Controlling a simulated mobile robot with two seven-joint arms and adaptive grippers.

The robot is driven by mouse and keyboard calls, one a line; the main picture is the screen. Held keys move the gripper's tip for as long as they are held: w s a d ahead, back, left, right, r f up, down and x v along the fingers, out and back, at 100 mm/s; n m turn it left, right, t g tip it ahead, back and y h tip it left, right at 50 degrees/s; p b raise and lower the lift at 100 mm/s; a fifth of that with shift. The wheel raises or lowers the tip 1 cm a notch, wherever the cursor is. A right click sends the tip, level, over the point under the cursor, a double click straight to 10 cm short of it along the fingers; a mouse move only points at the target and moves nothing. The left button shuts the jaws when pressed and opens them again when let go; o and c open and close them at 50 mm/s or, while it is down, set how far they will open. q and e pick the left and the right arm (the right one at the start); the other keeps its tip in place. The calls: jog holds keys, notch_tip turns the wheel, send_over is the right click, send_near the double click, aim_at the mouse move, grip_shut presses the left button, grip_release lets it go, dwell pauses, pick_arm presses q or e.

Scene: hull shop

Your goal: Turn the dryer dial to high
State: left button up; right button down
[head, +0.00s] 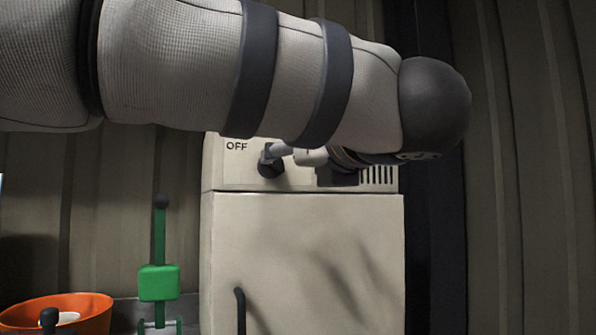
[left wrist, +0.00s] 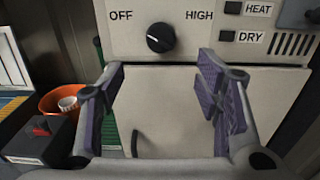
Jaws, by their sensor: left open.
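The dryer dial (left wrist: 161,38) is a round black knob on the cream control panel, between the printed words OFF and HIGH. Its pale mark appears to point left, towards OFF. In the head view the dial (head: 271,167) is partly hidden by my left gripper (head: 286,153), which is in front of the panel. In the left wrist view my left gripper (left wrist: 164,75) is open and empty, its purple pads spread apart. The dial shows beyond the gap between them; I cannot tell any contact. HIGH is hidden in the head view by my arm. My right gripper is not in view.
The dryer door (head: 305,265) has a dark handle (head: 240,310). HEAT (left wrist: 233,7) and DRY (left wrist: 227,36) switches sit right of the dial, beside vent slots. An orange bucket (head: 85,310) and a green post (head: 158,283) stand left of the dryer.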

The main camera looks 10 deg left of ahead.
aim_at(274, 164)
pick_arm(q)
jog(key=x, duration=1.1)
jog(key=shift+r, duration=0.1)
jog(key=shift+c, duration=0.3)
jog(key=c, duration=1.1)
